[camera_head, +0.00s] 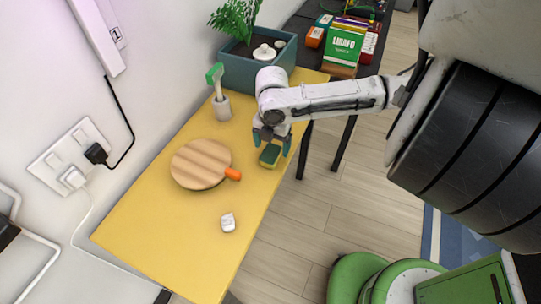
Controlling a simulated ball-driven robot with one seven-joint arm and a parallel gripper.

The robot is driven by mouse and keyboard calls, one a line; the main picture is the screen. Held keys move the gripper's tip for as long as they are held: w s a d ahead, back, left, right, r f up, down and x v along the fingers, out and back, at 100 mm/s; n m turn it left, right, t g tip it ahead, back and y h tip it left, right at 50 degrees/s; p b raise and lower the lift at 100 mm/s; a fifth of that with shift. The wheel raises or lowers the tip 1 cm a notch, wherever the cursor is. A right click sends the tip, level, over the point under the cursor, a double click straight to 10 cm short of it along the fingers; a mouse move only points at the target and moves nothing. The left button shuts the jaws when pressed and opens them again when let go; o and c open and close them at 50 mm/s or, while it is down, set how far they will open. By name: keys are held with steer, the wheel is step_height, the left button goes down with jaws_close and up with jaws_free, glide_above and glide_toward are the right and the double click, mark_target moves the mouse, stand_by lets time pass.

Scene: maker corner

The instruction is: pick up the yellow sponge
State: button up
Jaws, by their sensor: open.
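The yellow sponge (270,155) shows a yellow top with a dark green edge. It lies on the yellow table (160,235) near its right edge. My gripper (271,146) is above the sponge and points down, with its teal fingers spread to either side of it. The jaws are open. Part of the sponge's far side is hidden by the gripper, and I cannot tell whether the fingers touch it.
A round wooden board (200,164) with an orange handle lies left of the sponge. A small white object (228,222) is nearer the front. The table's front is clear.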

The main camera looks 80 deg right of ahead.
mark_target(271, 153)
step_height(271, 153, down, 4)
steer(key=shift+w+a+f, duration=0.1)
steer(key=shift+w, duration=0.05)
steer(key=shift+c, duration=0.2)
steer(key=c, duration=1.1)
